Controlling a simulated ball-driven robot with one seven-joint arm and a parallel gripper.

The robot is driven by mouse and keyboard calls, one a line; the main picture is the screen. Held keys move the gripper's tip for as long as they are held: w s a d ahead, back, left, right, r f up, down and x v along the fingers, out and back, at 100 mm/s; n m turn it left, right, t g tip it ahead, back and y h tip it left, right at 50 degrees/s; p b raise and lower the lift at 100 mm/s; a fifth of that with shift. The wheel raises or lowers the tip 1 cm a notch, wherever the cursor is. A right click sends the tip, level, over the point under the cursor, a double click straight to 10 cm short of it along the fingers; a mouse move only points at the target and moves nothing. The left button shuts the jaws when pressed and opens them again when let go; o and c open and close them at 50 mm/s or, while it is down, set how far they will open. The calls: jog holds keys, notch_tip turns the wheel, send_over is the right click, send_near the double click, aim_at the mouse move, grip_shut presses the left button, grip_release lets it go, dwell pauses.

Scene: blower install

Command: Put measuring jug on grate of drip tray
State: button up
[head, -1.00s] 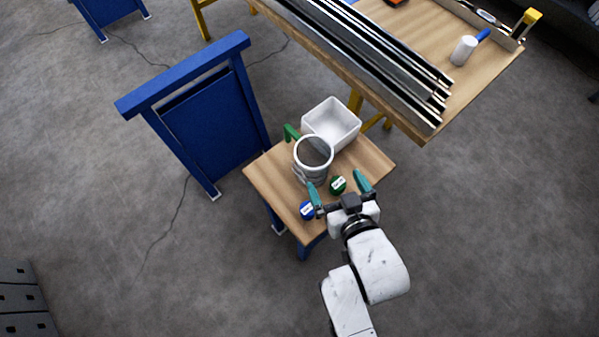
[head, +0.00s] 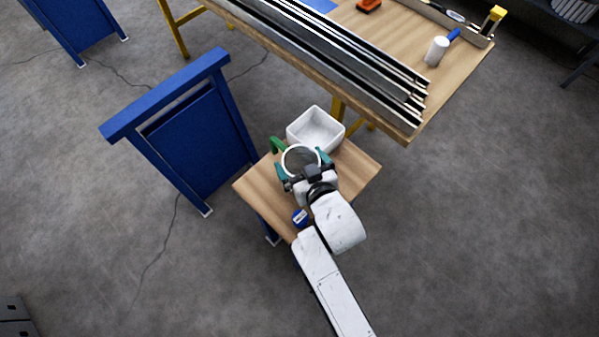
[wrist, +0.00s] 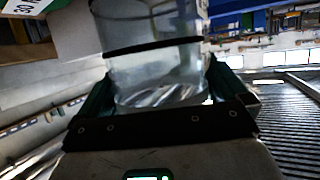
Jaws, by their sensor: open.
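The round clear vessel with a pale rim, which I take for the measuring jug (head: 299,157), stands on the small wooden table (head: 262,187). In the wrist view the jug (wrist: 155,65) is see-through with a dark band around it. My gripper (head: 303,166) is open, with one teal finger on each side of the jug. The jug sits between the fingers (wrist: 157,95); I cannot tell whether they touch it. My wrist hides its near side in the head view. I cannot make out a drip tray or its grate for certain.
A white open bin (head: 315,130) stands behind the jug, and a green piece (head: 277,145) shows at its left. A blue stand (head: 190,140) is left; a workbench with long metal profiles (head: 340,60) is behind.

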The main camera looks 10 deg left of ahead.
jog(key=shift+w+a+f, duration=0.1)
jog(key=shift+w, duration=0.15)
jog(key=shift+c, duration=0.2)
jog(key=c, duration=1.3)
